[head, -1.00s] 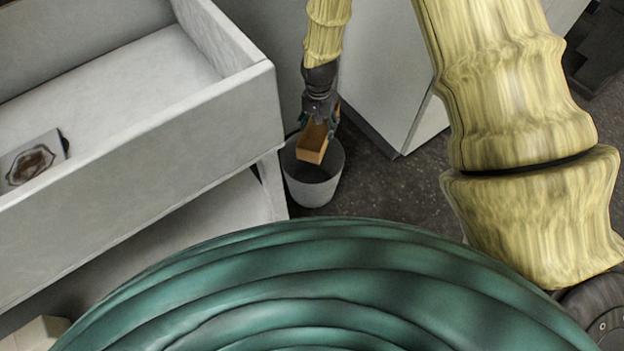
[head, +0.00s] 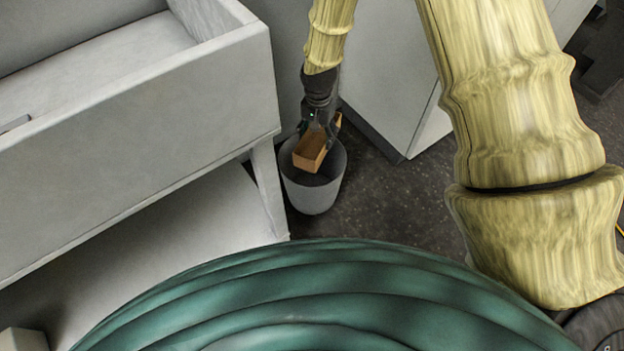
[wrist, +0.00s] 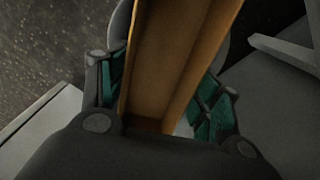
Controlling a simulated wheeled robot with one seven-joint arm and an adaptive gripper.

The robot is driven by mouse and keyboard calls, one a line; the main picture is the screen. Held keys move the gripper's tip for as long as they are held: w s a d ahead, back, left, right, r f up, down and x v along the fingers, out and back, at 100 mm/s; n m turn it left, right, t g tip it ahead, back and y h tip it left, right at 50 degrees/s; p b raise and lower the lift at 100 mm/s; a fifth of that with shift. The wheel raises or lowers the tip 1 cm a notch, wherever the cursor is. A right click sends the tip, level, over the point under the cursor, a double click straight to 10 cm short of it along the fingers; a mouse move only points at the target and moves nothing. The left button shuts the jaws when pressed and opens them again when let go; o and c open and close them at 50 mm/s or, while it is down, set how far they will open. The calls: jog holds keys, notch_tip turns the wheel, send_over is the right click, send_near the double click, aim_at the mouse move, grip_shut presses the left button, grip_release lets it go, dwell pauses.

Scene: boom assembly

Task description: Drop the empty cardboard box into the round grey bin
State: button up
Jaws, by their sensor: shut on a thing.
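The open, empty cardboard box (head: 311,148) is in my gripper (head: 318,122), tilted, over the mouth of the round grey bin (head: 312,195). In the head view the box overlaps the bin's opening, and I cannot tell whether its lower end is below the rim. In the wrist view the box (wrist: 170,60) runs up between the green-padded fingers of my gripper (wrist: 160,95), which are shut on it. The inside of the box looks bare. Part of the bin is hidden behind the box.
A grey bench with a raised-sided tray (head: 150,110) stands left of the bin, its leg (head: 268,190) close to it. A white cabinet (head: 390,70) stands behind to the right. Dark floor (head: 385,200) is free right of the bin.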

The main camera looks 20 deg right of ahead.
aim_at(317, 145)
jog(key=shift+f+b, duration=1.55)
jog(key=shift+f, duration=0.2)
jog(key=o, duration=0.9)
jog(key=shift+o, duration=0.2)
notch_tip(317, 145, up, 12)
